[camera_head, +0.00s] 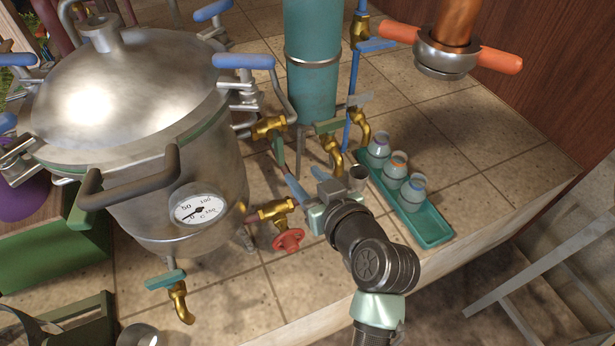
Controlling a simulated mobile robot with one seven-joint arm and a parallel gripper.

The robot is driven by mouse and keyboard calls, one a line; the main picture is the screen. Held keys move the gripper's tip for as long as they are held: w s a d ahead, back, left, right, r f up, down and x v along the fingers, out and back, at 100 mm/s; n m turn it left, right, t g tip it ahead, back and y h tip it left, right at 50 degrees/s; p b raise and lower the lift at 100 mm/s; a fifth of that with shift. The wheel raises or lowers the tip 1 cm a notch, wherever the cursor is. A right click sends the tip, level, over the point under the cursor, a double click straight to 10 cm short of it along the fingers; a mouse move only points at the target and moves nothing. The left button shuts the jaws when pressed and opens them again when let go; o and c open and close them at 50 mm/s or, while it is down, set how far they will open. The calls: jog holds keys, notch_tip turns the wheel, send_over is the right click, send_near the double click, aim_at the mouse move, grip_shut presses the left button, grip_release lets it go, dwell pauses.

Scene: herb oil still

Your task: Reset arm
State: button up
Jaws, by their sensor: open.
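My arm reaches in from the bottom, right of centre, and ends in my gripper (308,182) over the tiled table. The gripper is open, its fingers pointing away toward the brass taps at the table's middle. I see nothing held between the fingers, though the gripper's body partly covers that area. The big steel still pot (130,110) with its dial gauge (199,208) stands to the left of the gripper. A brass valve with a red handwheel (288,241) is close to the gripper's left, below it in the picture.
A teal tray (431,230) with three small jars stands right of my gripper. A small metal cup (358,178) is close by. Brass taps (332,150), a teal column (312,70) and a copper pipe (455,25) stand behind. Bare tiles lie at the right.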

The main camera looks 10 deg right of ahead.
jog(key=shift+r, duration=0.15)
dwell(0.4)
notch_tip(320, 180, up, 43)
jog(key=s+a+m+t+h+p, duration=0.1)
jog(key=s+a+t+h+p, duration=0.15)
jog(key=t+p, duration=0.6)
jog(key=s+a+r+m+t+h+p, duration=0.1)
jog(key=s+r+t, duration=0.4)
jog(key=r, duration=0.9)
jog(key=s+m, duration=0.1)
jog(key=s, duration=0.2)
jog(key=shift+s+a+t, duration=0.15)
jog(key=shift+a+t, duration=0.1)
jog(key=shift+t, duration=0.1)
jog(key=shift+h, duration=0.25)
